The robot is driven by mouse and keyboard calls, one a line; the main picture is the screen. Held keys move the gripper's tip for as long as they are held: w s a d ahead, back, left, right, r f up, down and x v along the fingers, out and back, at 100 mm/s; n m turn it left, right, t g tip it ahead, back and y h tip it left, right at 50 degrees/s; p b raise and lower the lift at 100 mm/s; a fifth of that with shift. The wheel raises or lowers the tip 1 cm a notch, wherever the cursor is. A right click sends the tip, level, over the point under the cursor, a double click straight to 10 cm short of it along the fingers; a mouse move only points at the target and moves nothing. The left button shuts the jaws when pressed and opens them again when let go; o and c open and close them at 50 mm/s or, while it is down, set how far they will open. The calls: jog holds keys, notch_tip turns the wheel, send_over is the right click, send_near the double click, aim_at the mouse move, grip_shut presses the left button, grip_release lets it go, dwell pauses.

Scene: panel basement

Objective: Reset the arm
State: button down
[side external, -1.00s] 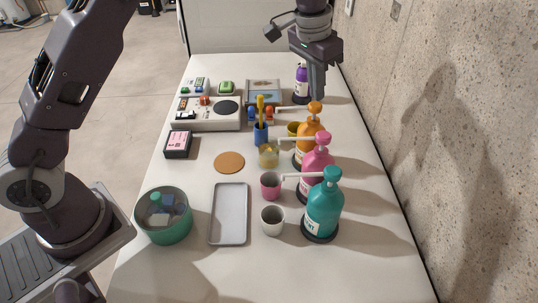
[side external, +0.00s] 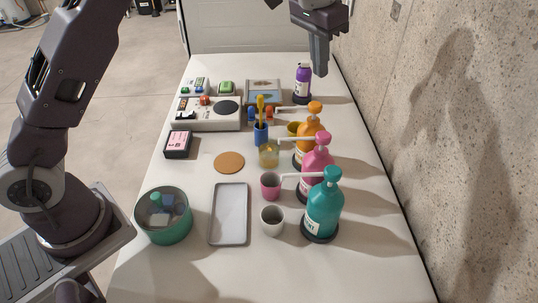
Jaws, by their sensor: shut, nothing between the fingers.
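My gripper (side external: 320,62) is at the top of the side external view, above the far right part of the table. Its fingers are shut, point down and hold nothing. It is clear of the bottles. The purple bottle (side external: 302,84) stands upright at the back, just left of the fingers in the picture. The orange (side external: 307,142), pink (side external: 316,170) and teal (side external: 323,212) pump bottles stand in a row along the right side, each on a dark base.
Small cups, including a pink cup (side external: 270,185) and a white cup (side external: 272,220), stand by the spouts. A grey tray (side external: 229,214), green bowl (side external: 163,228), cork disc (side external: 229,162) and white device (side external: 207,120) lie further left. A concrete wall (side external: 455,120) borders the right side.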

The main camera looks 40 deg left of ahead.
jog(key=shift+r, duration=0.2)
jog(key=s+a+r+n+t, duration=0.1)
jog(key=s+a+r, duration=0.3)
jog(key=s, duration=0.5)
jog(key=s+a+r+n+t, duration=0.1)
jog(key=s+a+r, duration=0.1)
jog(key=s+r, duration=0.5)
jog(key=s+a+f, duration=0.1)
jog(key=s+f, duration=0.3)
jog(key=s, duration=0.6)
jog(key=s+a+f+n+t, duration=0.1)
jog(key=s+f, duration=0.4)
jog(key=s, duration=0.5)
jog(key=shift+s+y, duration=0.2)
jog(key=shift+y, duration=0.1)
